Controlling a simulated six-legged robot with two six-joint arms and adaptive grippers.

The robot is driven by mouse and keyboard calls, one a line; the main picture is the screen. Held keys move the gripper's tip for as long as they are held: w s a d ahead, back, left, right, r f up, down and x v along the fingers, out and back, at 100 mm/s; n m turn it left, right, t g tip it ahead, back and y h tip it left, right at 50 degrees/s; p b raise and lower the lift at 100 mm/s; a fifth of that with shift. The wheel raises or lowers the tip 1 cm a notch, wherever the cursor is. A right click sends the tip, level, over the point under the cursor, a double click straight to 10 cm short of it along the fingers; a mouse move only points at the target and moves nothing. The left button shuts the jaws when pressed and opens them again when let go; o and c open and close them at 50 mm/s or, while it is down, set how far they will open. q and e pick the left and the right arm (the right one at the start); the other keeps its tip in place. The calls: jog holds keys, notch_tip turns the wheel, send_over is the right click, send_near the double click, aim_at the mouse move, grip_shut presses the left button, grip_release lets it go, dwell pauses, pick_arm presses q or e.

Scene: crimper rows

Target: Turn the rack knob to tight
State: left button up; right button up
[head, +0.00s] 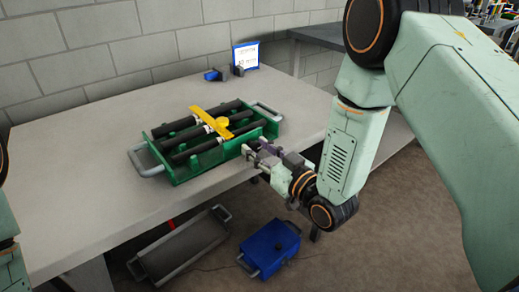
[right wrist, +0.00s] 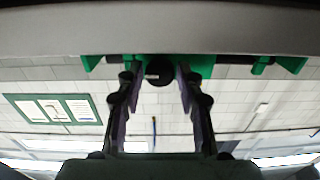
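The green rack (head: 215,150) lies on the table with several black rods in it and a yellow bar (head: 211,121) across them. A round yellow piece (head: 222,123) sits at the bar's middle. My right gripper (head: 248,149) is at the rack's front right side. In the upside-down right wrist view, a round black knob (right wrist: 159,75) with a small pale mark is in front of the green rack (right wrist: 205,62). The open fingers of my right gripper (right wrist: 159,80) stand on either side of it, apparently apart from it. Knob-setting words are unreadable. My left gripper is not in view.
The grey table (head: 85,190) is clear left of the rack. A small blue item (head: 213,75) and a white sign (head: 245,55) stand at the back. A grey tray (head: 180,248) and a blue case (head: 271,248) are below the table's front edge.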

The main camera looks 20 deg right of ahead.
jog(key=v, duration=1.2)
dwell(0.6)
jog(key=s+f+m+g+h, duration=0.2)
jog(key=s+f+g, duration=0.25)
jog(key=f, duration=0.35)
jog(key=s+f+m+g+h, duration=0.1)
jog(key=s+f+m+g, duration=0.1)
jog(key=s+f+g, duration=0.45)
jog(key=s+d+f+g+h+p, duration=0.1)
jog(key=s+f+g, duration=0.2)
jog(key=s, duration=0.4)
jog(key=s+d+f+g+h+p, duration=0.1)
jog(key=s+f, duration=0.3)
jog(key=s, duration=0.4)
jog(key=shift+s+f+g+h+p, duration=0.3)
jog(key=shift+g+h+p, duration=0.35)
jog(key=shift+g, duration=0.25)
